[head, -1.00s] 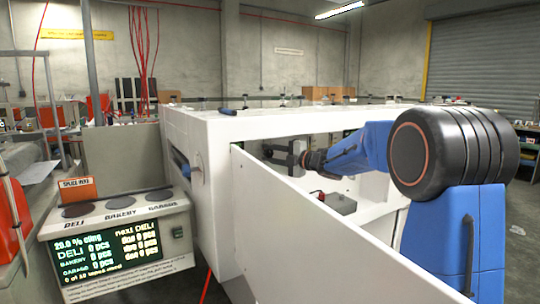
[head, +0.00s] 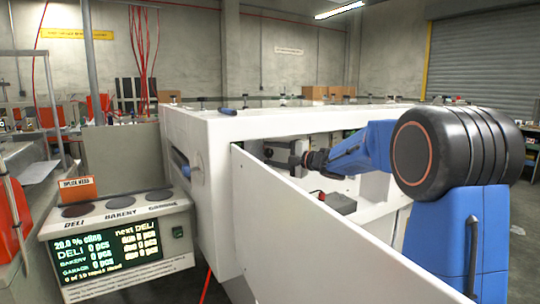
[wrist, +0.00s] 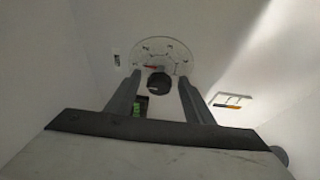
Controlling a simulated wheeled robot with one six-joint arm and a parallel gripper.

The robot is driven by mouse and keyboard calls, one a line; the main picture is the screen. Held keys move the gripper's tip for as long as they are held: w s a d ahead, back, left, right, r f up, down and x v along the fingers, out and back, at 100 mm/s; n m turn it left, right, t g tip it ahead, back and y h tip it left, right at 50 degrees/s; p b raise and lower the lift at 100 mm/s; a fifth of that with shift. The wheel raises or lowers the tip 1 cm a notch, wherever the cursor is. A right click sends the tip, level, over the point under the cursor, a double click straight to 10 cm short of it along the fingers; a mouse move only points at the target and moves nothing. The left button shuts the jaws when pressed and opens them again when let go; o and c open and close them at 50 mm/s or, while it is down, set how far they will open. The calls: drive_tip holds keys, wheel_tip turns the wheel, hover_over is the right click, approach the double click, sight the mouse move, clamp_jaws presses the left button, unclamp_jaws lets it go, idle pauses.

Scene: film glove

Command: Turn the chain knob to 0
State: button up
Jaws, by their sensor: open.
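In the wrist view a dark round knob (wrist: 158,82) sits on the pale wall, at the lower edge of a round dial plate (wrist: 165,52) with dark marks. A small red mark shows on the plate just above the knob. The figures on the dial are too small to read. My gripper (wrist: 159,80) is open, with one finger on each side of the knob in the picture. I cannot tell whether the fingers touch it. In the head view my gripper (head: 292,157) is inside the white machine; the knob is not discernible there.
A white panel (head: 320,235) stands in front of the machine's opening (head: 335,145). A grey box (head: 341,203) with a red part lies inside, below my arm. A slot with an orange strip (wrist: 230,104) is right of the knob. A display console (head: 120,240) stands at left.

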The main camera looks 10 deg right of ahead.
drive_tip(key=v, duration=1.6)
drive_tip(key=shift+s, duration=0.3)
drive_tip(key=shift+d, duration=0.15)
